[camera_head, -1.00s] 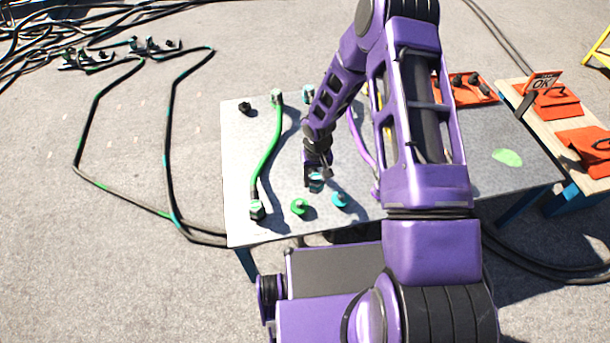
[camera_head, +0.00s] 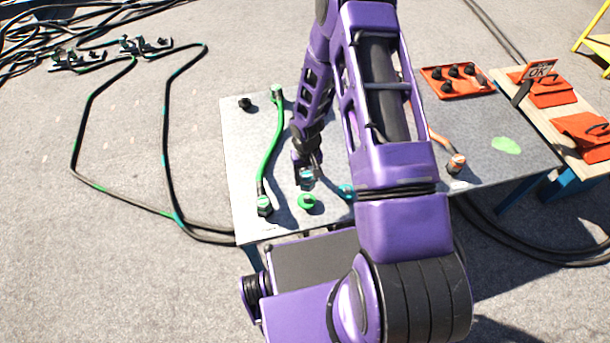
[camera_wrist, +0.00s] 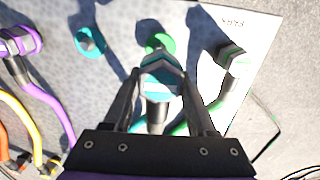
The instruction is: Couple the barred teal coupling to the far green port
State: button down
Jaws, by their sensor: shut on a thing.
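My gripper (camera_wrist: 160,88) is shut on a teal coupling (camera_wrist: 160,66), with a teal hose (camera_wrist: 156,112) running back under the wrist. In the head view my gripper (camera_head: 305,172) is low over the table's near left part, with the coupling mostly hidden. A green port (camera_head: 307,202) is on the tabletop just nearer the camera than the gripper. In the wrist view this green port (camera_wrist: 158,42) shows just beyond the coupling, partly covered by it. I cannot tell whether they touch. Bar marks are not readable. A teal port (camera_head: 346,191) lies to its right.
A green hose (camera_head: 272,145) with a dark coupling (camera_head: 264,206) lies just left of the green port. Purple (camera_wrist: 58,112) and yellow (camera_wrist: 22,118) hoses show at left in the wrist view. An orange tray (camera_head: 455,80) and side bench (camera_head: 520,75) stand at right.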

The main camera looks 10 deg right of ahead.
jog(key=shift+f+b, duration=2.35)
jog(key=shift+f, duration=1.6)
jog(key=shift+f, duration=0.5)
jog(key=shift+c, duration=0.6)
grip_release()
notch_tip(320, 180, up, 18)
jog(key=p, duration=0.3)
jog(key=shift+f, duration=0.25)
